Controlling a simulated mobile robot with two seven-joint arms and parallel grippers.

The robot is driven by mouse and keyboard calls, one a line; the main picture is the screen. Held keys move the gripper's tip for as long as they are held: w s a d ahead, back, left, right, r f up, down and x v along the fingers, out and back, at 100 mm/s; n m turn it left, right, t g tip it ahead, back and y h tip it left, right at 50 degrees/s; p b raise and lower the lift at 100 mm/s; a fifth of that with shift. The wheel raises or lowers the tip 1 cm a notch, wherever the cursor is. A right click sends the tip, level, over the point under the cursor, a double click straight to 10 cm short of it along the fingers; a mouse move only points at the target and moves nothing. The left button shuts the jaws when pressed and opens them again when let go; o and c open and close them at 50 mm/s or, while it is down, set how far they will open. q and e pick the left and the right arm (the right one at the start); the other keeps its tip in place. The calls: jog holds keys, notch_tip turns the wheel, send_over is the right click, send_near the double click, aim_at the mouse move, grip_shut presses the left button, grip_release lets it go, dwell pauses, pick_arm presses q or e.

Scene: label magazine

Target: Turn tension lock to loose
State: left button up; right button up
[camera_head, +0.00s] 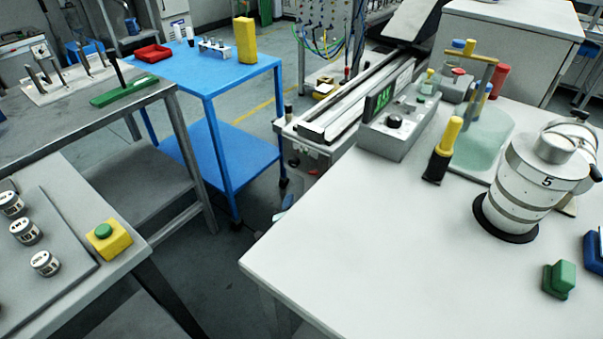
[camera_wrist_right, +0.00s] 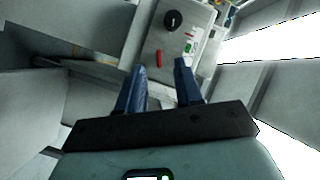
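In the right wrist view, a grey panel (camera_wrist_right: 187,14) carries a round black knob (camera_wrist_right: 171,20) with a light mark, and a narrow red part (camera_wrist_right: 159,58) below it. I cannot tell which of these is the tension lock. My right gripper (camera_wrist_right: 163,68) is open there, its two blue fingers apart with nothing visible between them, pointing towards the panel. In the head view, only a small pale-blue piece that looks like my right gripper (camera_head: 285,205) shows low beside the white table, mostly hidden by its edge. My left gripper is not in view.
The white machine (camera_head: 318,128) with a long rail stands beyond the gap. A grey box with a dial (camera_head: 392,138) and a white drum (camera_head: 520,190) stand on the white table (camera_head: 370,240). A blue cart (camera_head: 222,80) is left of the gap.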

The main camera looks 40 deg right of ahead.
aim_at(312, 174)
jog(key=w+d+m+b, duration=0.1)
jog(key=w+d, duration=0.1)
jog(key=d, duration=0.2)
jog(key=w+d+m+g+h+b, duration=0.1)
jog(key=w+d+b, duration=0.1)
jog(key=d, duration=0.2)
jog(key=w+d+m+g+b, duration=0.1)
jog(key=w+d+b, duration=0.1)
jog(key=d, duration=0.2)
jog(key=shift+w+d+r+m, duration=0.1)
jog(key=shift+w+d+m, duration=0.15)
jog(key=shift+w+m, duration=0.05)
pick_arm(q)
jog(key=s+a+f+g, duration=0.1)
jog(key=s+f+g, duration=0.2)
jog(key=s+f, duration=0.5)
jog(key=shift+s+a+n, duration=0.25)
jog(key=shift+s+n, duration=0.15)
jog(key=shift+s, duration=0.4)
pick_arm(e)
jog(key=shift+w+d, duration=0.3)
jog(key=shift+d, duration=0.15)
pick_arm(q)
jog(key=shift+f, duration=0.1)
pick_arm(e)
grip_shut()
